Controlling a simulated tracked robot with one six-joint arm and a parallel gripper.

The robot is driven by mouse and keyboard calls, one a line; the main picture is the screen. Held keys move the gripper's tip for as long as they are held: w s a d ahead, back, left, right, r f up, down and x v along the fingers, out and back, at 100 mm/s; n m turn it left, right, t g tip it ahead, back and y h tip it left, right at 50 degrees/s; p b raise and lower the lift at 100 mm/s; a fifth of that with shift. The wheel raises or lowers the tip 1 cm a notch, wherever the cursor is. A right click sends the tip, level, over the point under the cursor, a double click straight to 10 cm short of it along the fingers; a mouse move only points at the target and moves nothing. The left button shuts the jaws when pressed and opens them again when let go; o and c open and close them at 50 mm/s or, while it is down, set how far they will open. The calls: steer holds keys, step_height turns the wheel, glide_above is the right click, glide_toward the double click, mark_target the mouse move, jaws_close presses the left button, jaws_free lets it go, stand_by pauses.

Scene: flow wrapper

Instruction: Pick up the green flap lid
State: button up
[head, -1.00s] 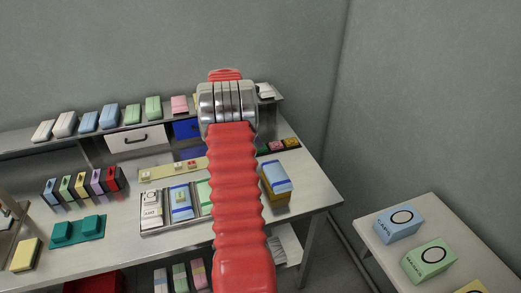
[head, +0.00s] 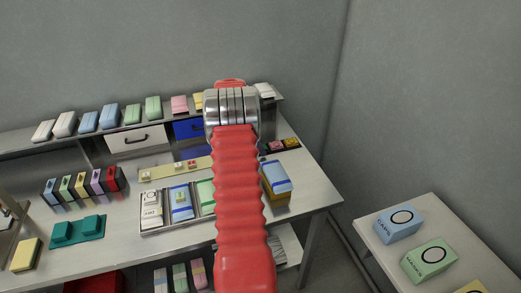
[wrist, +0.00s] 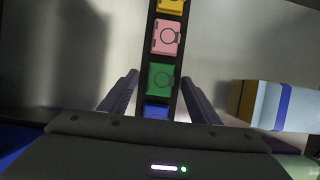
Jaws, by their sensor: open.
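The green flap lid (wrist: 161,78) is a small flat piece with a round mark, lying in a dark narrow rack (wrist: 152,42) in the wrist view. A pink lid (wrist: 166,37) and a yellow lid (wrist: 171,5) lie beyond it, and a blue lid (wrist: 156,112) lies nearer. My gripper (wrist: 160,76) is open and empty, its two fingers on either side of the rack in the picture, around the green lid's position. I cannot tell how high the fingers are above it. In the head view my red arm hides the gripper and most of the green lid.
A box with a blue band (wrist: 283,107) stands right of the rack in the wrist view; it is also in the head view (head: 276,179). A shelf with several soft packs (head: 110,118) runs along the back. A segmented tray (head: 147,229) lies left of my arm.

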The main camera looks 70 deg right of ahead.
steer(key=shift+c, duration=0.2)
steer(key=c, duration=1.1)
